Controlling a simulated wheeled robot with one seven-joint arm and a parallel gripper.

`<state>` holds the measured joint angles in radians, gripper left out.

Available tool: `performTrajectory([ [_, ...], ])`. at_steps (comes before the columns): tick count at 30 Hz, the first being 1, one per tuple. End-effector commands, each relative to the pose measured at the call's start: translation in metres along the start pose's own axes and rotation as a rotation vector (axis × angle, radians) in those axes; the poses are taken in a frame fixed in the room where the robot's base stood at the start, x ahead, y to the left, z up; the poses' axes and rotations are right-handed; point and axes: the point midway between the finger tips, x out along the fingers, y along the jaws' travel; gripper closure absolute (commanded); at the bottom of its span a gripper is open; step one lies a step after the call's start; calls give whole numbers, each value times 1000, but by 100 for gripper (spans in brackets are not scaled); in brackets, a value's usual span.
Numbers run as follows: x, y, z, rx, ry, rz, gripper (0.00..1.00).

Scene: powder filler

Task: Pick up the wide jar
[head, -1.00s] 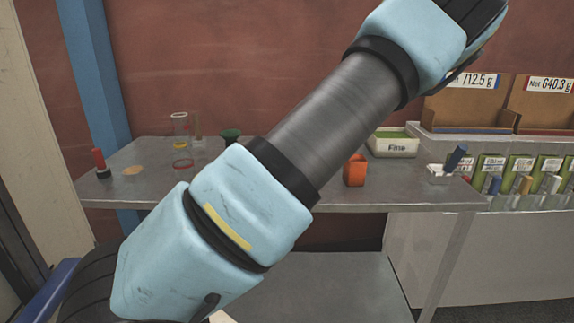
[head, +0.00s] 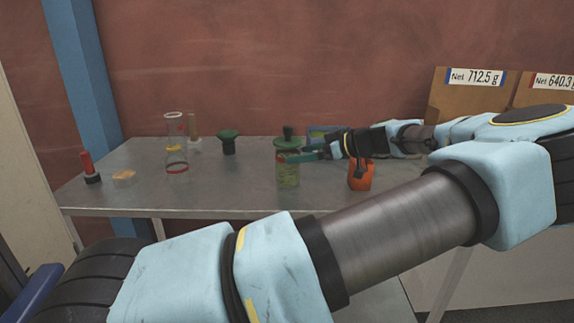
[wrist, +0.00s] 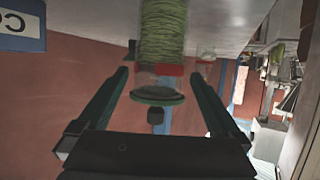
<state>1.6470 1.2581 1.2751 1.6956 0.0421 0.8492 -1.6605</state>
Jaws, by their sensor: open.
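The wide jar (head: 289,177) stands upright on the table, with a green lid, a dark knob and greenish contents. My gripper (head: 303,155) reaches in from the right at the height of the jar's upper part, and one finger overlaps the jar in the head view. In the wrist view the picture is upside down, and the jar (wrist: 163,35) hangs between the two open fingers of my gripper (wrist: 159,74), with a gap on each side. The far finger is mostly hidden in the head view.
An orange container (head: 361,178) stands just right of the jar, below my wrist. The table front (head: 225,200) is clear.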

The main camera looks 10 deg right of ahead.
Motion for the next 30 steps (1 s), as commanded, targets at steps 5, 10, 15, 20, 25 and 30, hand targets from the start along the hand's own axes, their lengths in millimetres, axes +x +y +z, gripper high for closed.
performTrajectory([
  [5,12,0,-2,1,-1,-2,0],
  [10,38,0,-1,2,-1,-5,0],
  [15,55,0,2,1,-1,-1,0],
  [20,57,1,4,1,-2,1,0],
  [25,57,1,4,1,-2,1,9],
  [30,57,1,4,1,-2,1,28],
])
